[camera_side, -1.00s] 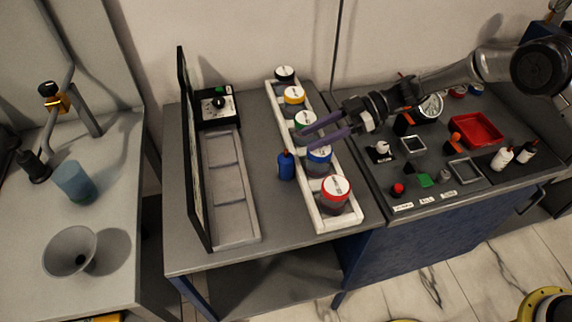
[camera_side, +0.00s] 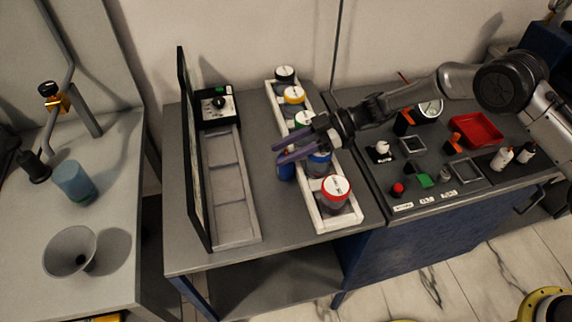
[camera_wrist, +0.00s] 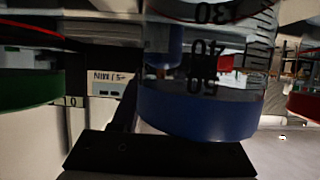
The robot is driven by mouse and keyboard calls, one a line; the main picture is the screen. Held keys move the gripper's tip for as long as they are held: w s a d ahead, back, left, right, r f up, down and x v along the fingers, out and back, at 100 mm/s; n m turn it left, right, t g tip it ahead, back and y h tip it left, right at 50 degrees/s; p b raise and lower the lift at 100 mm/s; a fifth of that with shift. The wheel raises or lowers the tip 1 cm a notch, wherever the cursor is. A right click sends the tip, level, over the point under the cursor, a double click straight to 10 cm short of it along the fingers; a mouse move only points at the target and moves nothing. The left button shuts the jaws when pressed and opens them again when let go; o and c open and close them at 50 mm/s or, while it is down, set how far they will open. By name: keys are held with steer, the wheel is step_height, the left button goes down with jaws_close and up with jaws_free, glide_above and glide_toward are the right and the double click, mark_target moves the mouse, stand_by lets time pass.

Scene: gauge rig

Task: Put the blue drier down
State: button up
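In the wrist view a small blue bottle shape (camera_wrist: 163,45) shows behind a large blue jar lid (camera_wrist: 195,112). The same blue-lidded jar (camera_side: 320,165) is partly under my gripper in the side view.
The white rack (camera_side: 316,222) holds several lidded jars, including a red one (camera_side: 335,188) at the near end. A grey compartment tray (camera_side: 236,243) and upright black panel (camera_side: 195,170) stand left. Bare bench (camera_side: 275,215) lies between tray and rack.

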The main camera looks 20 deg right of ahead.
jaws_close()
stand_by(1.2)
